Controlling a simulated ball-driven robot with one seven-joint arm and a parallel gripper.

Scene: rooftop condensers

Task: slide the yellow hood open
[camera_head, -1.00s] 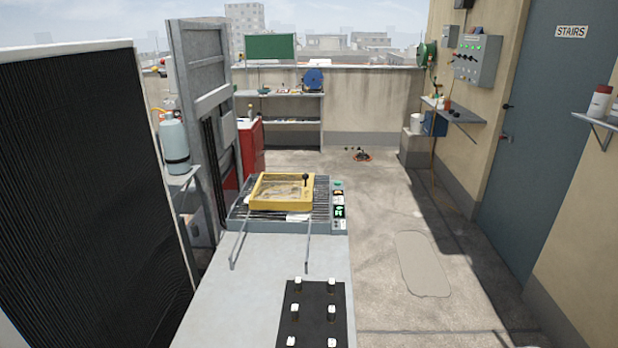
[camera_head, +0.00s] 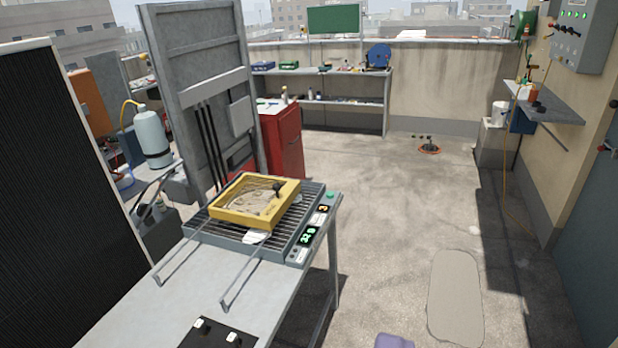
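The yellow hood (camera_head: 255,202) is a low yellow frame with a see-through, dirty top and a black knob on its right side. It sits over the slatted grey unit (camera_head: 215,232) at the far end of the grey bench. Two thin metal rails (camera_head: 255,272) run from the unit toward the near side of the bench, and the hood is at their far end. A white paper or cloth piece lies at the hood's near edge. My gripper is not in view.
The bench top (camera_head: 150,300) carries a black plate with white-topped pegs (camera_head: 215,335). A dark finned panel (camera_head: 60,180) stands left. A red cabinet (camera_head: 285,140) is behind. Open concrete floor (camera_head: 390,220) lies right of the bench. A purple shape (camera_head: 393,341) is cut off at the bottom edge.

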